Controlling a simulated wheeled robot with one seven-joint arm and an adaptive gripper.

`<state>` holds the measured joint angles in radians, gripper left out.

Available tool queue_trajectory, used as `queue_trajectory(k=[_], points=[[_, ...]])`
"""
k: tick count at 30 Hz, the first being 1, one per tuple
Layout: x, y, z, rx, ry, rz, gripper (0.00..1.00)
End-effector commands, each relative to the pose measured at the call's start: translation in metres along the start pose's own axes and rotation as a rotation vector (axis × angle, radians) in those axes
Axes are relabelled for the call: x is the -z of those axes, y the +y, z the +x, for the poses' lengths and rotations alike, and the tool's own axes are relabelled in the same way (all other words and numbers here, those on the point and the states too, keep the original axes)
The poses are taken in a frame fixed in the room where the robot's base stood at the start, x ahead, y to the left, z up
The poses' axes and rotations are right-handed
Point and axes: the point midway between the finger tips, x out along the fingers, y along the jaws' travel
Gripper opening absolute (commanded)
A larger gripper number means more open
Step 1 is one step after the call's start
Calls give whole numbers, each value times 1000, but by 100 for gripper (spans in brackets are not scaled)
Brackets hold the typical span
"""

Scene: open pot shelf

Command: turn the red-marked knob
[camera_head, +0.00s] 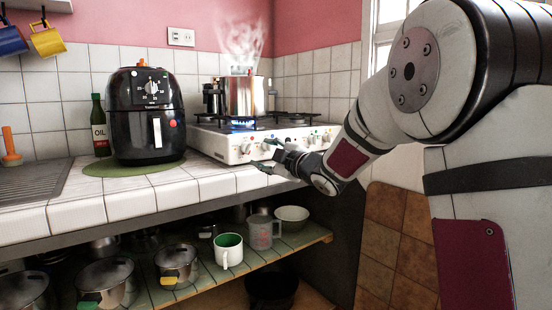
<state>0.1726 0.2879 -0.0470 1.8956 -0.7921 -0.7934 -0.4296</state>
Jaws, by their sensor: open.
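The white stove (229,144) stands on the tiled counter, with a row of small knobs along its front panel. The leftmost visible knob (246,148) seems to bear a small reddish mark, but it is too small to be sure. Other knobs to its right show small coloured marks, and some are partly hidden by my gripper. My gripper (264,154) is open at the stove's front, its fingers pointing left toward the leftmost knob. No contact with a knob can be made out.
A steaming steel pot (246,96) sits over a lit blue flame (242,125). A black air fryer (147,115) stands left of the stove on a green mat (97,169), beside an oil bottle (99,126). Pots and mugs fill the open shelf (215,272) below the counter.

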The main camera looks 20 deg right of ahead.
Motion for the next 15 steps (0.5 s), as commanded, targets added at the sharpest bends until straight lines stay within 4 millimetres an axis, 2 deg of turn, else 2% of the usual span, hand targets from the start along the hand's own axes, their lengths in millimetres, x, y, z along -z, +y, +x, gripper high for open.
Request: queue_trajectory(k=[1, 6, 10, 15], points=[[0, 1, -11, -1, -2, 0, 49], [0, 0, -38, 0, -1, -1, 49], [0, 0, -49, 0, 0, 0, 49], [0, 0, -54, 0, 0, 0, 49]])
